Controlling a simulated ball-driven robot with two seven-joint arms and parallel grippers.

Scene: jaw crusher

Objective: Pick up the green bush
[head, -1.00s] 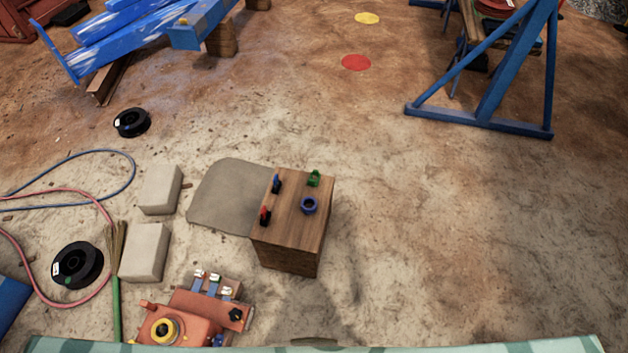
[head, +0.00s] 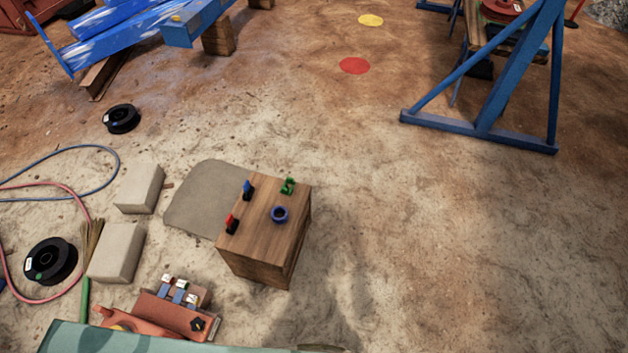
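A small green object (head: 288,186), likely the green bush, sits on top of a wooden block (head: 262,225), near its far edge. A blue ring (head: 280,214) lies on the same block, nearer to me. A blue-and-black piece (head: 248,190) and a red-and-black piece (head: 232,224) stand along the block's left side. Neither of my grippers shows in the head view.
Two pale blocks (head: 117,252), black spools (head: 50,261) and hoses lie at the left. An orange machine (head: 170,313) stands at the lower left. A blue frame (head: 480,133) stands at the upper right. The ground right of the wooden block is open.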

